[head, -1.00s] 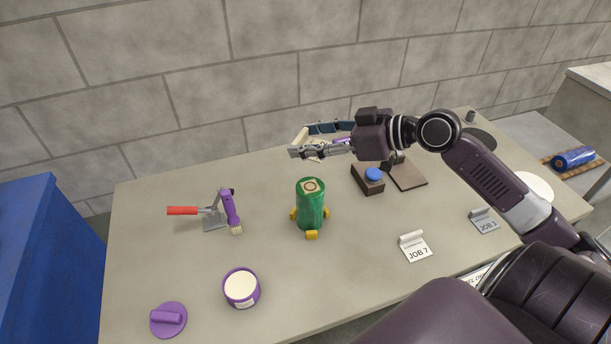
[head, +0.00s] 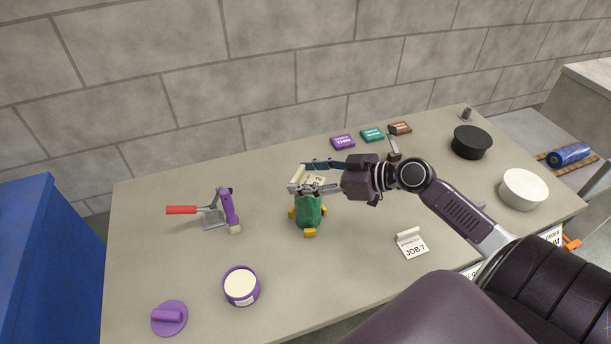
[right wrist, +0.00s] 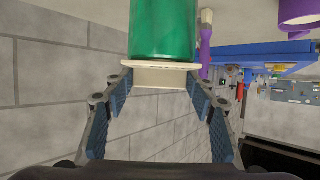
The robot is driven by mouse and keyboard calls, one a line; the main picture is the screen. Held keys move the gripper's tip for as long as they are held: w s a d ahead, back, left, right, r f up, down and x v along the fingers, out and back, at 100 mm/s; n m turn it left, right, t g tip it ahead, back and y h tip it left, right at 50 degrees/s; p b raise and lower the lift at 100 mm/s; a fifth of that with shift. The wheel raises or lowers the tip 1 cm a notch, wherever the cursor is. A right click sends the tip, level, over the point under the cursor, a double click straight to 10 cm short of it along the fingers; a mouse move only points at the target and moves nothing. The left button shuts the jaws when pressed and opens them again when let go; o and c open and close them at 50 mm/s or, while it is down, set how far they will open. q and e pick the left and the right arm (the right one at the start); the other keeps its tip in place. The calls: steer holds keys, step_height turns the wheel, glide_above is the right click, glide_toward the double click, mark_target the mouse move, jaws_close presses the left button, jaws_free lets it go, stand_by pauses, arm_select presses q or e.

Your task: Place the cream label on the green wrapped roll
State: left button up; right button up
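The green wrapped roll (head: 308,212) stands upright mid-table, held between yellow blocks (head: 310,232). My right gripper (head: 306,177) is at its top and hides the roll's upper end in the head view. It is shut on the cream label (head: 313,181), which has dark print on it. In the right wrist view the label (right wrist: 160,75) sits between the two fingertips (right wrist: 160,82), right at the end of the green roll (right wrist: 163,30). I cannot tell whether label and roll touch. My left gripper is not in view.
A purple tub (head: 241,286) and purple lid (head: 169,318) lie in front. A JOB 7 card (head: 411,243) is to the right.

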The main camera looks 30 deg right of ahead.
steer(key=o, duration=0.3)
steer(key=shift+o, duration=0.2)
steer(key=shift+s+d, duration=0.4)
steer(key=shift+s, duration=0.05)
steer(key=b+v, duration=0.2)
steer(key=v, duration=0.9)
steer(key=shift+a+r, duration=0.15)
